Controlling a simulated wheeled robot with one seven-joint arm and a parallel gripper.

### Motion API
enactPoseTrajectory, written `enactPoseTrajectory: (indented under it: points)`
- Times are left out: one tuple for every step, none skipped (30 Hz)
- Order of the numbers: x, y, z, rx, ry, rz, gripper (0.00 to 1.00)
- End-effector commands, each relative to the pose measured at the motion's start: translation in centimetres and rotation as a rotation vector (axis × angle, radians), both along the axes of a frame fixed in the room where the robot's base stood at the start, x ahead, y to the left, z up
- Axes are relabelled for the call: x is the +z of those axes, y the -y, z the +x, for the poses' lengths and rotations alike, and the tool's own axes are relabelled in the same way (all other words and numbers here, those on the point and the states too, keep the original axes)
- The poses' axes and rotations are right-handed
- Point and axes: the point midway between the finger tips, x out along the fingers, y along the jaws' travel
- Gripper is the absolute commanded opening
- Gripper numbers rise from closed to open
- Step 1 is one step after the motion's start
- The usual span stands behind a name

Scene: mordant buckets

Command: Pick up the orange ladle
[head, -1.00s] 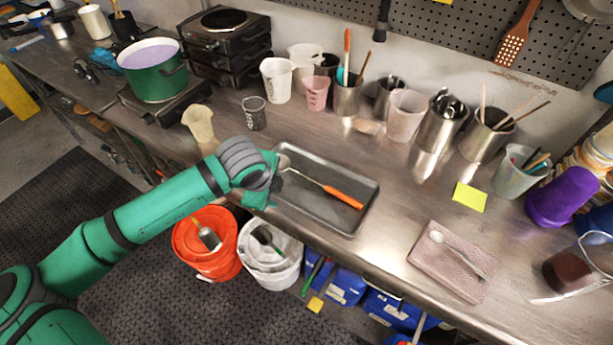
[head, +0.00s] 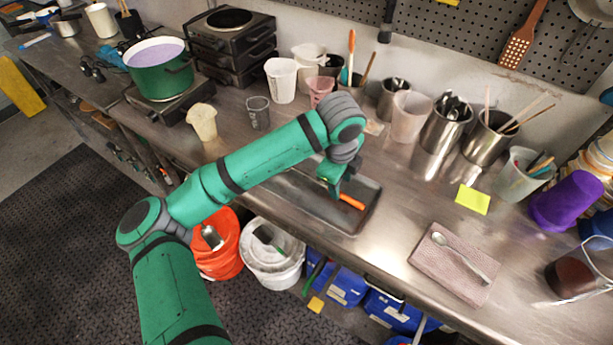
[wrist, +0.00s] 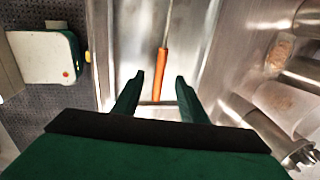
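The orange ladle lies in the shallow grey tray (head: 364,213) on the metal counter. In the head view only its orange handle (head: 351,201) shows beyond my gripper (head: 333,190); my arm hides the rest. In the wrist view the orange handle (wrist: 160,72) lies ahead, lined up between my two green fingertips, with the metal shaft (wrist: 167,25) leading away to the top edge. My gripper (wrist: 156,85) is open and empty, its fingers apart on either side of the handle's line. It is above the tray; the ladle's bowl is out of sight.
Cups and metal utensil pots (head: 447,125) stand along the wall behind the tray. A pink mat (head: 440,268) with a spoon lies to the right. An orange bucket (head: 225,255) and a white bucket (head: 280,270) stand below the counter's front edge.

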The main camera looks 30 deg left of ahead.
Motion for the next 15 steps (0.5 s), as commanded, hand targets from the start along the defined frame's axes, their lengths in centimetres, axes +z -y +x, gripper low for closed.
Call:
enactPoseTrajectory:
  points:
    - [-0.3, 0.0, 0.0, 0.000, 0.000, -0.001, 0.39]
    - [-0.4, 0.0, 0.1, 0.000, 0.000, 0.000, 0.39]
    - [-0.6, 0.0, 0.1, 0.000, 0.001, 0.000, 0.39]
    - [-0.8, 0.0, 0.2, 0.000, 0.001, 0.000, 0.39]
    - [-1.0, 0.0, 0.2, 0.000, 0.001, -0.001, 0.39]
    - [-1.5, 0.0, 0.3, 0.000, 0.000, -0.002, 0.39]
    - [-1.8, 0.0, 0.4, -0.001, 0.000, -0.003, 0.39]
    - [-2.3, 0.0, 0.4, 0.001, 0.000, -0.002, 0.39]
    - [-2.9, 0.0, 0.6, 0.001, 0.000, -0.003, 0.39]
    - [-3.3, 0.0, 0.7, 0.000, 0.000, -0.003, 0.39]
    - [-3.7, 0.0, 0.8, 0.001, 0.000, -0.002, 0.39]
    - [-4.2, 0.0, 0.8, 0.000, 0.000, -0.003, 0.39]
    - [-4.5, 0.0, 0.9, 0.000, 0.000, -0.003, 0.39]
    - [-4.8, 0.0, 1.0, 0.001, 0.001, -0.002, 0.39]
    - [-5.1, 0.0, 1.0, 0.001, 0.001, -0.001, 0.39]
